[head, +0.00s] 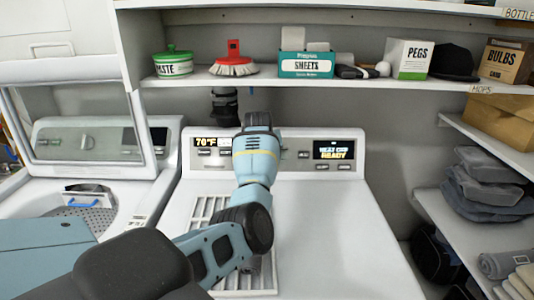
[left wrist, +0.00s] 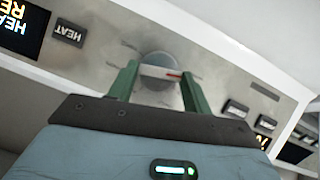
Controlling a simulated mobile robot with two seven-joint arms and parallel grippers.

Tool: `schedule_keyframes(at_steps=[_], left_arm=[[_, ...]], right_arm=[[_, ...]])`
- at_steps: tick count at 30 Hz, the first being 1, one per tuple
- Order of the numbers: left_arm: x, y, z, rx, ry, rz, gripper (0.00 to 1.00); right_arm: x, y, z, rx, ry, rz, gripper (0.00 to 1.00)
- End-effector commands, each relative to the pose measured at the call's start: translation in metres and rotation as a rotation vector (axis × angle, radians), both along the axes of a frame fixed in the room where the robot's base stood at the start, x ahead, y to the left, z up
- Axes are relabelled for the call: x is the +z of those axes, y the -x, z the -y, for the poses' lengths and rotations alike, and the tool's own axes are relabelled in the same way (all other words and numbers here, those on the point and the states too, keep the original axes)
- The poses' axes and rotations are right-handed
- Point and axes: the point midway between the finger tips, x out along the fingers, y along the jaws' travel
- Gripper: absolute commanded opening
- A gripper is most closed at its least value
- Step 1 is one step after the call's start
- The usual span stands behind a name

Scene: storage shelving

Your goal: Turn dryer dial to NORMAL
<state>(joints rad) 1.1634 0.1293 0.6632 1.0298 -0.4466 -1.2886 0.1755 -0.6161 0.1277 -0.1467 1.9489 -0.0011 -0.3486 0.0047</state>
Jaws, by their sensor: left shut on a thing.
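The dryer (head: 325,230) stands straight ahead, its control panel (head: 290,150) along the back. In the head view my left arm covers the middle of the panel, so the dial and fingertips are hidden there. In the left wrist view the round grey dial (left wrist: 157,58) shows a pale raised bar with a red pointer mark. The green fingers of my left gripper (left wrist: 160,76) are at either side of the dial's bar and shut on it. The lettering around the dial is too faint to read. My right gripper is in neither view.
A lit temperature display (head: 205,142) and a lit status display (head: 334,150) flank my arm on the panel. The open washer (head: 92,160) is at left. A loaded shelf (head: 270,82) hangs above, and side shelves (head: 490,150) stand at right. The dryer top's right side is clear.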

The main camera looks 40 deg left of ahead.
Motion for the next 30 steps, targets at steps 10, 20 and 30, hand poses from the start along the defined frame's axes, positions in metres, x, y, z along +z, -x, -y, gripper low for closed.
schedule_keyframes(at_steps=[10, 20, 30], left_arm=[[-0.0004, 0.0013, -0.0016, 0.068, 0.109, 0.094, 0.27], [-0.0003, 0.0014, -0.0017, 0.084, 0.134, 0.116, 0.27], [-0.0001, 0.0014, -0.0017, 0.084, 0.134, 0.115, 0.58]], right_arm=[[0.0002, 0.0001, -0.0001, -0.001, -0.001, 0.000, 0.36], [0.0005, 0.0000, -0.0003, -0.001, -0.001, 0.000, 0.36], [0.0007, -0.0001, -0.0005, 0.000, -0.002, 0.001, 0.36]])
